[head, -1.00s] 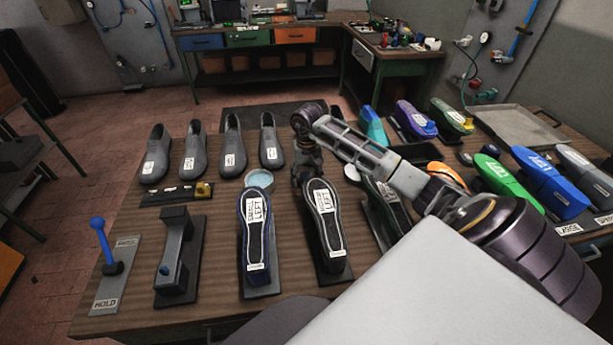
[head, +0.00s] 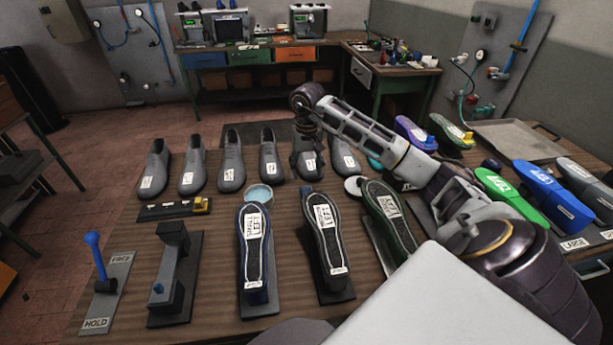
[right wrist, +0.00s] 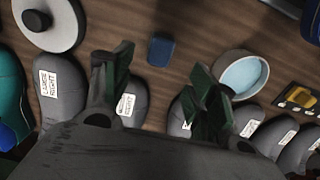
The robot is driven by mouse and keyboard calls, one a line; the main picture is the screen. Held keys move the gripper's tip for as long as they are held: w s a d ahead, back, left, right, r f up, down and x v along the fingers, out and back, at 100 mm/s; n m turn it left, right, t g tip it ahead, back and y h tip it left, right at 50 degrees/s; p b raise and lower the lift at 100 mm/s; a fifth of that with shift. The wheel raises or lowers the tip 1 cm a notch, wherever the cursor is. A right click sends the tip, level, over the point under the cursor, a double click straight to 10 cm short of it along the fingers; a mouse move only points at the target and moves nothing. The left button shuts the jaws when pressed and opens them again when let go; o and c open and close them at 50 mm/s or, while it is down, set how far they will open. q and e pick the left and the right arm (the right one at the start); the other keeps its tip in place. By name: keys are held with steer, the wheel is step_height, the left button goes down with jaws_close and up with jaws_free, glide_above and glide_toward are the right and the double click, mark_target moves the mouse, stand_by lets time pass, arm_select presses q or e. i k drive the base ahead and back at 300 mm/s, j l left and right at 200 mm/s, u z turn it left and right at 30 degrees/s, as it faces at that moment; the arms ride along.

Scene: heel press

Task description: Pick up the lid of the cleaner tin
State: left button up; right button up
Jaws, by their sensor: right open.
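The cleaner tin (head: 258,194) is open, with pale blue contents, behind the left upturned shoe; it also shows in the right wrist view (right wrist: 241,75). A pale round disc with a dark knob, which looks like its lid (right wrist: 62,34), lies at the upper left of the right wrist view. In the head view the lid (head: 353,187) lies right of the tin, partly hidden behind an upturned shoe. My right gripper (head: 308,172) is open and empty over the shoe row, left of and behind the lid. Its fingers (right wrist: 157,88) are apart in the right wrist view. My left gripper is not in view.
Grey shoes (head: 230,165) stand in a row behind the tin. Upturned shoes on stands (head: 325,245) fill the front. A small blue block (right wrist: 161,51) lies between lid and tin. A lever plate (head: 107,290) is at left; coloured shoes (head: 545,190) are at right.

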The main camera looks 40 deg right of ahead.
mark_target(351, 189)
steer(key=z, duration=1.75)
